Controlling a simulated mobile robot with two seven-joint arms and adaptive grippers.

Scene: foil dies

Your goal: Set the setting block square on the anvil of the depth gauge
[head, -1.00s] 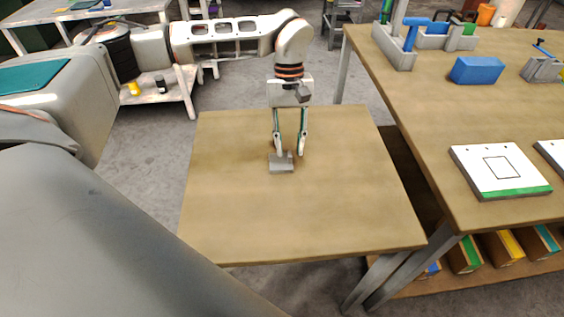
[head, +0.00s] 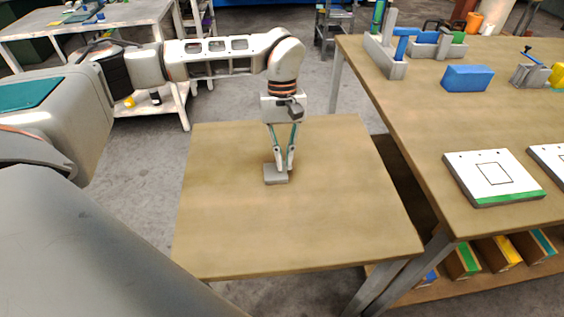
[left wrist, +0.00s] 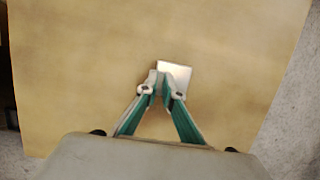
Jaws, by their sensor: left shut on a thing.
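A small grey block (head: 276,178), which I take for the setting block, sits low at the middle of the near wooden table. My left gripper (head: 280,164) points down, its fingertips closed on the upper part of the block. In the left wrist view the block (left wrist: 176,72) shows as a pale square just beyond and to the right of the closed fingertips (left wrist: 162,86). I cannot tell whether it still touches the table. A small grey device with a blue lever (head: 530,74) stands on the right bench; I cannot tell for sure if it is the depth gauge. My right gripper is out of view.
The near table (head: 320,235) is otherwise bare. The right bench (head: 430,125) carries a blue box (head: 468,77), grey fixtures (head: 384,60) with coloured posts, and a white board with a square outline (head: 492,174). A gap separates the two tables. Coloured boxes stand on a shelf below.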

